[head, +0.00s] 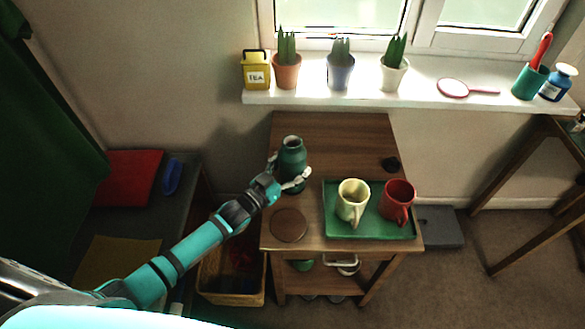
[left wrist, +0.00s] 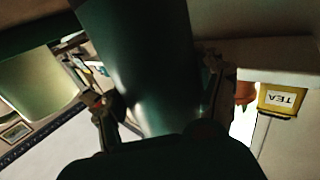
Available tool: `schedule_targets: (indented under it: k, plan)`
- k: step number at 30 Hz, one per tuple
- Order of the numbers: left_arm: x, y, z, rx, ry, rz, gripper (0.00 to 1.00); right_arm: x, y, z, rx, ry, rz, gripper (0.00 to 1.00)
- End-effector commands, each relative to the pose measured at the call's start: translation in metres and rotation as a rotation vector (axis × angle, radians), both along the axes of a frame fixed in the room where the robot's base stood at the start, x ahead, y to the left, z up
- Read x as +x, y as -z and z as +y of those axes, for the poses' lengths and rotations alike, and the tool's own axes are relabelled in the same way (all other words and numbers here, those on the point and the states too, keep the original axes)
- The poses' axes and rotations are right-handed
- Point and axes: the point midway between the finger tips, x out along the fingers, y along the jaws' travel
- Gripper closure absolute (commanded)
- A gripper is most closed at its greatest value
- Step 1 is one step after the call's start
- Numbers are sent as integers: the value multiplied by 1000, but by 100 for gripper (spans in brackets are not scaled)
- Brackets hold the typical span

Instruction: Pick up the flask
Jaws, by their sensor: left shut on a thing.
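The flask is a dark green bottle (head: 292,160) with a narrower neck and a grey rim. It stands upright at the left side of the small wooden table (head: 340,130). My left gripper (head: 291,180) has its fingers on either side of the flask's body and is shut on it. In the left wrist view the flask (left wrist: 145,60) fills the middle between the two fingers. I cannot tell whether its base touches the table. My right gripper is not in view.
A green tray (head: 370,230) holds a cream mug (head: 352,201) and a red mug (head: 398,200), right of the flask. A brown disc (head: 289,225) and a dark round object (head: 391,164) lie on the table. Potted plants and a yellow tea tin (head: 256,72) stand on the windowsill.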

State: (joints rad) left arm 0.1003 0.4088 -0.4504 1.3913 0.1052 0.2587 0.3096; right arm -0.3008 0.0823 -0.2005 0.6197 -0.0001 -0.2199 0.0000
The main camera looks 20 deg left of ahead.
Motion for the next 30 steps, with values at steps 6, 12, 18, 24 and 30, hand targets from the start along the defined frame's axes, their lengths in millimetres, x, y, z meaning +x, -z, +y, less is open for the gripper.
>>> schedule_targets:
  k: [6,12,18,24,30]
  plan:
    - [1,-3,0,-2,1,-5,90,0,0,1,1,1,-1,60]
    - [1,-4,0,-2,1,-5,90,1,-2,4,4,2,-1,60]
    - [1,-14,0,-2,1,-5,90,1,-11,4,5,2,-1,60]
    - [1,-31,0,-2,1,-5,90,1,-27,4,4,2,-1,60]
    - [-6,-41,-7,-6,1,-2,90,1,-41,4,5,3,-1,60]
